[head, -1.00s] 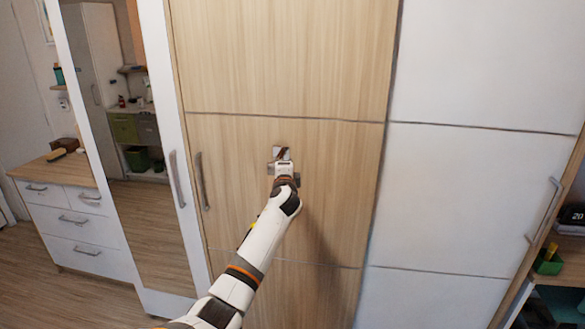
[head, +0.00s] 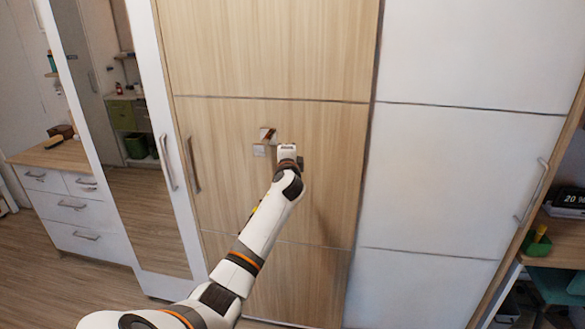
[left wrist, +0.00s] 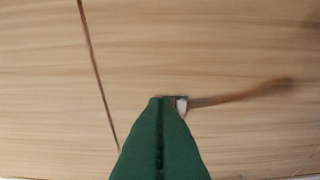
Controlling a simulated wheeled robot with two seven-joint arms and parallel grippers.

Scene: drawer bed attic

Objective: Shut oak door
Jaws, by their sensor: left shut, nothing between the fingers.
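The oak door (head: 325,180) is the light wood panel between a white mirrored door and a white panel. Its bar handle (head: 194,165) is near its left edge. It looks about level with its neighbours; I cannot tell if a small gap remains. My left gripper (head: 284,148) is in front of the middle of the door, right of the handle. In the left wrist view its green fingers (left wrist: 162,103) are together and empty, over the wood face; contact is unclear. Small silvery pieces with a brown streak (head: 267,135) show beside it, unclear what. My right gripper is out of view.
The mirrored door (head: 125,150) is at left, with a white drawer unit (head: 72,210) beyond it. The white panel (head: 450,180) is at right, and open shelves (head: 560,235) stand at the far right. Wood floor is clear at lower left.

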